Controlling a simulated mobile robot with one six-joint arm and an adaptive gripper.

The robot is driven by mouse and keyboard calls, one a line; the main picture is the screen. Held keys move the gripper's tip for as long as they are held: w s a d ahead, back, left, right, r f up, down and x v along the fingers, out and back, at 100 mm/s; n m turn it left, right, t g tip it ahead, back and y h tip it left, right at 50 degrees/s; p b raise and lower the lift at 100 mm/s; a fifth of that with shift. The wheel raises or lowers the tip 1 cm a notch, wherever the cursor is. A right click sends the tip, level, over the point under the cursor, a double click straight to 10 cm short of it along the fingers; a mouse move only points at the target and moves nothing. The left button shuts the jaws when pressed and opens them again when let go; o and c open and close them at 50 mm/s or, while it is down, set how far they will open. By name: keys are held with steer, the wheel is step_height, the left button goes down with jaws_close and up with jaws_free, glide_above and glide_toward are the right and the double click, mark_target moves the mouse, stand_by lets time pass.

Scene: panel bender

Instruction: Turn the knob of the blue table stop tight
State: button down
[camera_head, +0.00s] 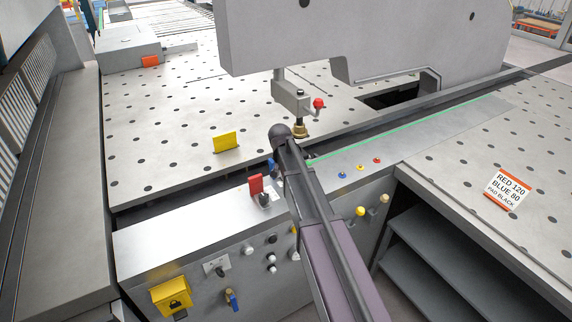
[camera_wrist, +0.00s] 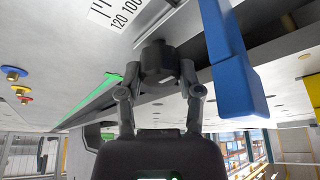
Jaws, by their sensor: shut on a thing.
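The blue table stop (camera_wrist: 232,70) stands upright at the right of the wrist view, close beside my gripper. A piece of it (camera_head: 271,168) shows in the head view, left of my arm, which hides the rest. Its black knob (camera_wrist: 157,52) is in the middle of the wrist view. My gripper (camera_wrist: 158,74) is shut on this knob, one finger on each side. My arm hides my gripper in the head view. A printed scale (camera_wrist: 125,16) with 120 and 100 lies by the knob; the stop's exact reading cannot be told.
A red stop (camera_head: 256,185) with a black knob stands just left of the blue one. A yellow stop (camera_head: 226,142) is farther back on the perforated table (camera_head: 170,110). A sign (camera_head: 508,188) reads RED 120, BLUE 80. Buttons and a yellow lock box (camera_head: 171,297) line the front panel.

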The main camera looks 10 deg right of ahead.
steer(key=shift+c, duration=1.3)
jaws_free()
steer(key=shift+s, duration=0.1)
steer(key=shift+n, duration=0.4)
